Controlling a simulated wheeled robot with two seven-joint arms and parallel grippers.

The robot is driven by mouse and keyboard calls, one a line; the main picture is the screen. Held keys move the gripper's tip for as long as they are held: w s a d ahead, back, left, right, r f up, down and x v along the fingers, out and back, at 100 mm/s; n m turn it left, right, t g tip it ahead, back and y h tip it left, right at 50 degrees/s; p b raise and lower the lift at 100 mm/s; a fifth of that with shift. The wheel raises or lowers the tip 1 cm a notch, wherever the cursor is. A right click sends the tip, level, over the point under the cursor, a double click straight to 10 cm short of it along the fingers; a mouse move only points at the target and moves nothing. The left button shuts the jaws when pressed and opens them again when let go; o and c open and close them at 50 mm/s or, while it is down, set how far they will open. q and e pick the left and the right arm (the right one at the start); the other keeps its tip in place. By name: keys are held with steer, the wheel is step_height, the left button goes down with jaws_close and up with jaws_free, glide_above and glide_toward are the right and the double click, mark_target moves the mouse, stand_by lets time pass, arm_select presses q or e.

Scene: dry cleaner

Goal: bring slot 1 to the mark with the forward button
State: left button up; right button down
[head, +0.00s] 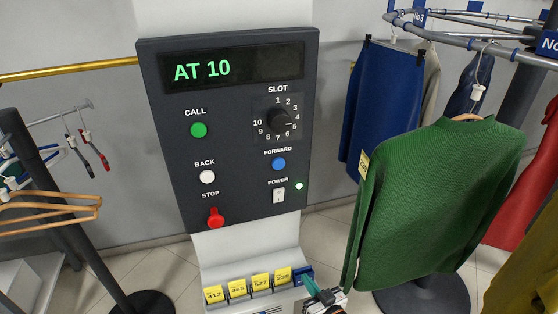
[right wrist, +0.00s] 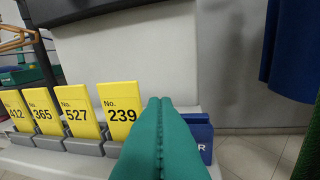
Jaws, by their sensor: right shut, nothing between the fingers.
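The forward button (head: 279,163) is a blue round button on the dark control panel (head: 235,180) in the head view, with nothing over it. The display (head: 203,70) reads AT 10 in green. The slot dial (head: 279,120) has a small white line that seems to point near 5. My right gripper (head: 309,281) is below the panel, apart from the button, with teal fingers shut and empty. In the right wrist view its closed fingers (right wrist: 160,104) point past the number cards. I cannot make out slot 1 or the mark. My left gripper is out of view.
Yellow number cards (right wrist: 122,114) stand in a row beside my fingers. The panel also has a green call button (head: 198,130), white back button (head: 207,177) and red stop button (head: 215,217). A green sweater (head: 430,200) hangs close on the right. A rack with hangers (head: 52,211) stands left.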

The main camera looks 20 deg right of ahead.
mark_target(279, 164)
steer(key=w+a+r+n+t+y+p, duration=0.1)
steer(key=r+y, duration=0.4)
steer(key=r, duration=1)
steer(key=w+a+r+n+t+y+p, duration=0.1)
steer(key=a+r+n+t+y, duration=0.1)
steer(key=r, duration=1.3)
steer(key=n+t+y, duration=0.1)
steer(key=n+y, duration=0.1)
steer(key=y, duration=0.1)
steer(key=shift+a+r+n+t+p, duration=0.15)
steer(key=shift+r+n+t+p, duration=0.15)
steer(key=shift+p, duration=0.05)
steer(key=shift+w, duration=0.1)
steer(key=shift+w+a+b, duration=0.1)
steer(key=shift+w+b, duration=2.2)
steer(key=shift+w, duration=2.05)
steer(key=shift+w, duration=0.4)
